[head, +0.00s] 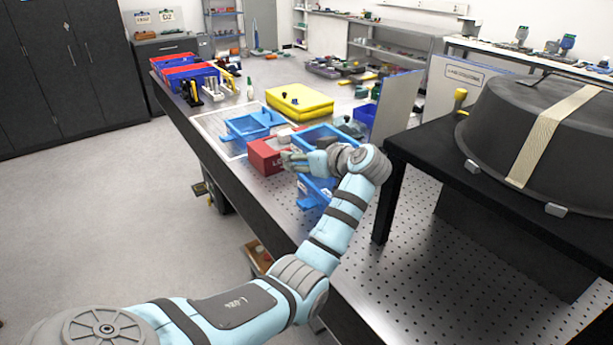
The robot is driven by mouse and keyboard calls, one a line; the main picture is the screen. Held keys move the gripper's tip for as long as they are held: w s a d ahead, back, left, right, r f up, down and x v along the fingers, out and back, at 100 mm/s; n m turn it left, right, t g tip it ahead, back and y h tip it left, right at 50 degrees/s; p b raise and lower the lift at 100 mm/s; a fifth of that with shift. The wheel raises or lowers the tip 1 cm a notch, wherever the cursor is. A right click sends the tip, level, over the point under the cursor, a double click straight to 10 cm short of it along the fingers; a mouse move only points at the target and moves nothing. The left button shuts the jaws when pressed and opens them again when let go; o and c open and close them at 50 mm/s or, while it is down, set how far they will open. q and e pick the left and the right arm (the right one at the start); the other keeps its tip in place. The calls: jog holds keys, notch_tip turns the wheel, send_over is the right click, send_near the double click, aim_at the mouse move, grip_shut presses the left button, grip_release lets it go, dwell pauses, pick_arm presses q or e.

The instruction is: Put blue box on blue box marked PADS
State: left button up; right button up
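A light-blue open box (240,128) sits on a pale mat on the long table, left of the yellow case. Another light-blue box (318,132) is behind my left gripper, and blue parts (312,190) show below the gripper; I cannot tell whether these are one box or two stacked. No PADS marking is readable. My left gripper (287,160) is at the right side of a red box (265,155) and in front of the blue box. Its fingers are small and partly overlapping, so their opening and any hold are unclear. My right gripper is out of view.
A yellow case (299,102) and a dark-blue bin (365,117) stand behind. An upright grey panel (396,103) is to the right. A black table (420,148) with a large dark strapped vessel (500,125) stands at right. The perforated tabletop (400,260) in front is clear.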

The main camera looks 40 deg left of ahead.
pick_arm(q)
jog(key=w+f, duration=0.1)
jog(key=f, duration=0.1)
jog(key=w+f, duration=0.1)
jog(key=f, duration=0.4)
jog(key=shift+w+f, duration=0.1)
jog(key=shift+w, duration=0.3)
jog(key=shift+s+r, duration=0.2)
jog(key=shift+s, duration=0.35)
jog(key=shift+f+b, duration=0.15)
jog(key=shift+b, duration=0.15)
jog(key=o, duration=1.3)
jog(key=shift+f, duration=0.1)
jog(key=shift+o, duration=0.2)
jog(key=shift+w, duration=0.2)
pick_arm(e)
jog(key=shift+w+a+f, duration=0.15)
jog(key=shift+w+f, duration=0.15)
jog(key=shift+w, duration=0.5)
pick_arm(q)
jog(key=shift+s, duration=0.1)
